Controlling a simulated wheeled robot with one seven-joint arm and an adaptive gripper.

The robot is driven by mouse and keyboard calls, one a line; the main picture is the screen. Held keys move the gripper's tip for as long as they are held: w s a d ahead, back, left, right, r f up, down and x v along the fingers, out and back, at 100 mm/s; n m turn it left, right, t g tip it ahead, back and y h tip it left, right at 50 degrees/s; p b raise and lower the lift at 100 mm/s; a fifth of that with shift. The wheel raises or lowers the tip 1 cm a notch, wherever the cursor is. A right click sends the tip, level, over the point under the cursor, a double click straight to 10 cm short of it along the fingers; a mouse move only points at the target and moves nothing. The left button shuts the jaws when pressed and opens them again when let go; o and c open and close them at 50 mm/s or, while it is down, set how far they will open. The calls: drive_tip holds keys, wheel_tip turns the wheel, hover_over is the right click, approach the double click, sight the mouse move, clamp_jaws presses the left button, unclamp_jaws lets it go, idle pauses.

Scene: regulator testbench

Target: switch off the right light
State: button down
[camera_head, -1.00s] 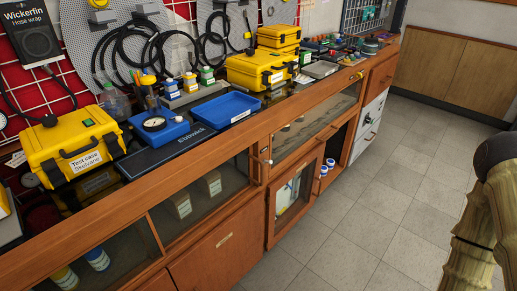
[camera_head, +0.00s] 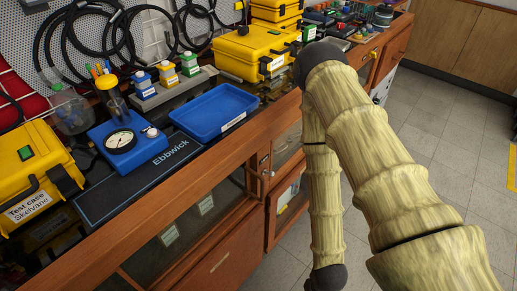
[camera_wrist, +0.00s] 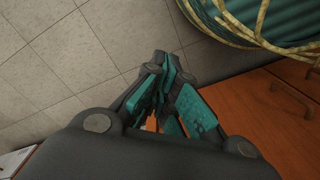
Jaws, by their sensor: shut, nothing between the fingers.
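No lamp is clearly recognisable in either view. A small green rocker-like switch (camera_head: 25,153) sits on top of the yellow case (camera_head: 40,175), labelled "Test case Skelvane", at the left of the head view. Another yellow case (camera_head: 250,52) stands farther right on the bench, and a small green patch (camera_head: 309,30) shows beside it. Which of these is the right light I cannot tell. My gripper (camera_wrist: 160,105) shows in the wrist view, shut and empty, with teal finger pads, over the floor beside wooden fronts. In the head view my arm hides part of the bench and cabinet.
A blue gauge box (camera_head: 128,145) and a blue tray (camera_head: 213,112) stand on the bench. Small bottles (camera_head: 167,74) stand behind them. An open glass cabinet door (camera_head: 287,203) juts below. The tiled floor (camera_head: 455,130) at right is clear. A teal rounded thing with yellowish strands (camera_wrist: 265,20) is near my gripper.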

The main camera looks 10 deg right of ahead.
drive_tip(key=shift+w, duration=0.55)
drive_tip(key=shift+r, duration=0.1)
drive_tip(key=w+d+r+m+g+p, duration=0.1)
drive_tip(key=w+d+r+m+p, duration=0.3)
drive_tip(key=w+r, duration=0.45)
drive_tip(key=w+r+m+y+p, duration=0.1)
drive_tip(key=w+r+y+p, duration=0.1)
drive_tip(key=w+r, duration=0.5)
drive_tip(key=w+a+r+m+y+p, duration=0.1)
drive_tip(key=w+r+p, duration=0.4)
drive_tip(key=r, duration=1)
drive_tip(key=w+r+m+y+p, duration=0.2)
drive_tip(key=w+r+m+p, duration=0.1)
drive_tip(key=w+r, duration=0.7)
drive_tip(key=shift+w+a+r+y, duration=0.3)
drive_tip(key=shift+w+r+y, duration=0.1)
drive_tip(key=shift+r, duration=0.55)
drive_tip(key=shift+f, duration=0.1)
drive_tip(key=p, duration=0.2)
approach(264, 172)
drive_tip(key=f, duration=0.3)
drive_tip(key=s+f, duration=0.1)
drive_tip(key=f, duration=0.1)
drive_tip(key=shift+a+f, duration=0.1)
drive_tip(key=shift+f, duration=0.15)
